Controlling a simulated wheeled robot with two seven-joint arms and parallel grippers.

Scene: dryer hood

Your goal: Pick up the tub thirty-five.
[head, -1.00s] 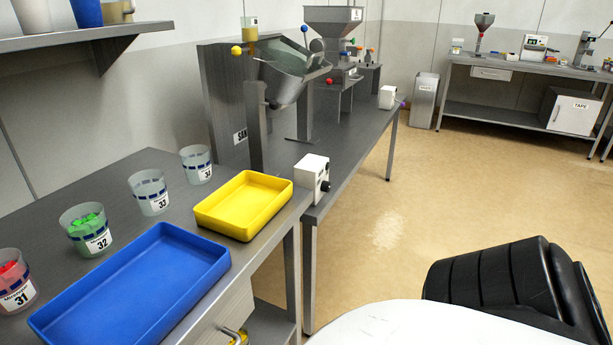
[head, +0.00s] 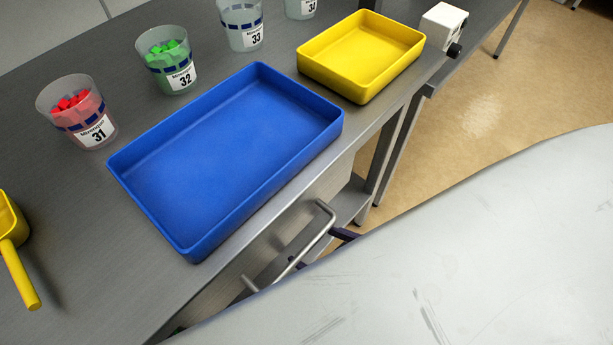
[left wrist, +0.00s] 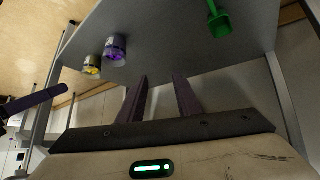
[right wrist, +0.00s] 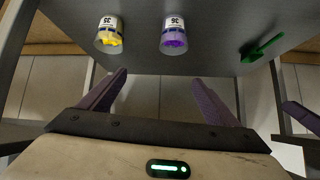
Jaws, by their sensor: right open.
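Two clear tubs with white number labels show in the right wrist view: one with yellow pieces (right wrist: 109,38) and one with purple pieces (right wrist: 175,38). The left wrist view also shows the purple tub (left wrist: 115,47) and the yellow tub (left wrist: 92,66). My right gripper (right wrist: 160,75) is open and empty, apart from both tubs. My left gripper (left wrist: 160,77) is open and empty, also apart from them. The head view shows neither tub.
On the bench in the head view stand tubs 31 (head: 92,128), 32 (head: 178,78), 33 (head: 250,38) and 34 (head: 303,8). A blue tray (head: 225,150), a yellow tray (head: 362,52) and a yellow scoop (head: 20,265) lie near. A green scoop (right wrist: 262,47) lies beside the purple tub.

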